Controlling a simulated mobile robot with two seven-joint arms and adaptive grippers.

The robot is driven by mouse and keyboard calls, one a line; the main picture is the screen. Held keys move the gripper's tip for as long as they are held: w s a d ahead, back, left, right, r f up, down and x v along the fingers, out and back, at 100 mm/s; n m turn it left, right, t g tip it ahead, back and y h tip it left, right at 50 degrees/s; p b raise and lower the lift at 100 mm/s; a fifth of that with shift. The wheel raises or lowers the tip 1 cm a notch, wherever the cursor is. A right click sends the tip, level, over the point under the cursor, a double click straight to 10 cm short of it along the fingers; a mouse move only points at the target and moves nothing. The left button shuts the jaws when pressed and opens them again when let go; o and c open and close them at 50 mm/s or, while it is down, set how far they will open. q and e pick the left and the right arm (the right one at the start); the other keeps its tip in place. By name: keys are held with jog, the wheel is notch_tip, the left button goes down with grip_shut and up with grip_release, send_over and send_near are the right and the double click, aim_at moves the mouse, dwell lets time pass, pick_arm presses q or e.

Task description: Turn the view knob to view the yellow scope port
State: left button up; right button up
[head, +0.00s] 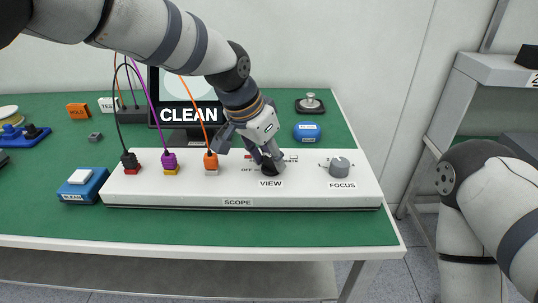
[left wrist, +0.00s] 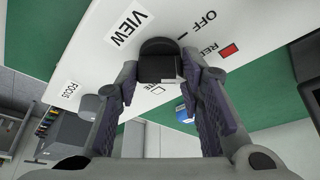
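The black view knob (head: 271,170) is on the front of the white scope panel (head: 310,195), above the VIEW label. My left gripper (head: 262,155) comes down on it and hides much of it. In the left wrist view the knob (left wrist: 158,65) sits between the two fingertips (left wrist: 160,75), which look to touch its sides. OFF and RED markings show near the knob; other markings are partly hidden. The yellow scope port (head: 171,172) has a purple plug (head: 169,160) in it. The monitor (head: 188,112) reads CLEAN. My right gripper is out of view.
A red port (head: 132,171) with a black plug and a white port (head: 211,173) with an orange plug flank the yellow one. A grey focus knob (head: 340,166) is to the right. A blue box (head: 84,187) stands left of the panel. The green table front is clear.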

pick_arm(q)
jog(key=shift+f, duration=0.1)
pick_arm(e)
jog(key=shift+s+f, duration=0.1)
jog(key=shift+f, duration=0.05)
pick_arm(q)
jog(key=shift+f+m+g+b, duration=0.1)
jog(key=shift+m+g+b, duration=0.2)
jog(key=shift+m, duration=0.4)
jog(key=m+g+h+b, duration=0.1)
jog(key=m, duration=0.2)
jog(key=shift+w+a+f, duration=0.1)
jog(key=m+g+b, duration=0.1)
jog(key=m, duration=0.2)
jog(key=shift+m+b, duration=0.5)
jog(key=shift+m, duration=0.1)
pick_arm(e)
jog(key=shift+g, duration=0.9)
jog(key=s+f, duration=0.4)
pick_arm(q)
jog(key=shift+r+g, duration=0.2)
jog(key=shift+g, duration=0.1)
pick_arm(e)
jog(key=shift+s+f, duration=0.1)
pick_arm(q)
jog(key=o, duration=1.2)
jog(key=shift+c, duration=0.2)
